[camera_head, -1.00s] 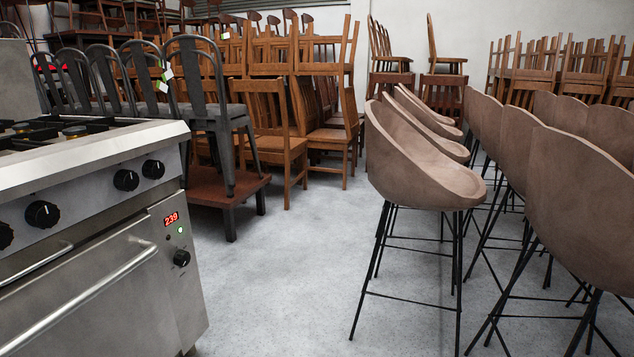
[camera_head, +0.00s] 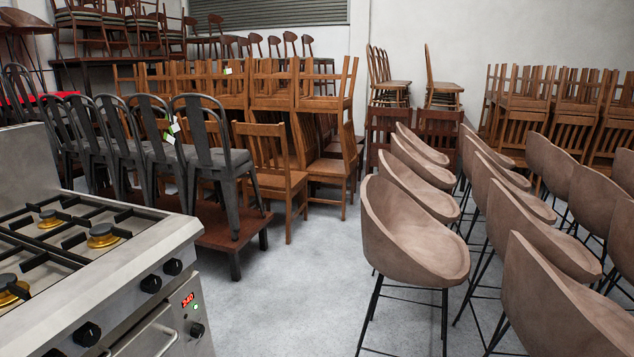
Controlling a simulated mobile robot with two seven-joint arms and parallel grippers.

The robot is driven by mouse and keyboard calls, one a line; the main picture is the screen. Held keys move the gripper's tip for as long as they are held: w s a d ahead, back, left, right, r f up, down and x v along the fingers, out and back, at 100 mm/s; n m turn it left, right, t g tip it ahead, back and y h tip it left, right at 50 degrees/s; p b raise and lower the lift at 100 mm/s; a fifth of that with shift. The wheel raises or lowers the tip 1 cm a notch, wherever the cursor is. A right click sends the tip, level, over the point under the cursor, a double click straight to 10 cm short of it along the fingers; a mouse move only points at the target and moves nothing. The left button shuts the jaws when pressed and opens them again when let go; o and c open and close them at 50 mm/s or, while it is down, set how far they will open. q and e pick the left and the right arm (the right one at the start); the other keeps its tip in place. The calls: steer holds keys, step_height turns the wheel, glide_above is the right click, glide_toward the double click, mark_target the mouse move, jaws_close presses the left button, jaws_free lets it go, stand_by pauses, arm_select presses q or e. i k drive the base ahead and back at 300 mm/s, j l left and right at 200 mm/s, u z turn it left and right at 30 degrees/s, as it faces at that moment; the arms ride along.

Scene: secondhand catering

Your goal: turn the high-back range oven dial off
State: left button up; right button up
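The steel range (camera_head: 150,262) stands at the left, with its gas hob (camera_head: 70,240) on top. Its oven panel is at the front right corner, with a red display (camera_head: 188,300) that appears to read 240. A green light (camera_head: 194,304) is lit beside the display. The black oven dial (camera_head: 197,330) sits just below them. Several black burner knobs (camera_head: 151,284) run along the front. The oven door handle (camera_head: 155,338) is cut off by the bottom edge. Neither of my grippers is in view.
Brown bucket stools (camera_head: 415,235) fill the right side. Grey metal chairs (camera_head: 210,150) stand on a low wooden platform (camera_head: 225,237) behind the range. Stacked wooden chairs (camera_head: 290,90) line the back. Grey floor (camera_head: 285,290) is clear between range and stools.

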mark_target(197, 330)
steer(key=j+u, duration=0.35)
steer(key=i+j+u, duration=0.1)
steer(key=j+u, duration=0.25)
steer(key=i+j+u, duration=0.15)
steer(key=j+u, duration=0.15)
steer(key=i+j+u, duration=0.15)
steer(key=j+u, duration=0.2)
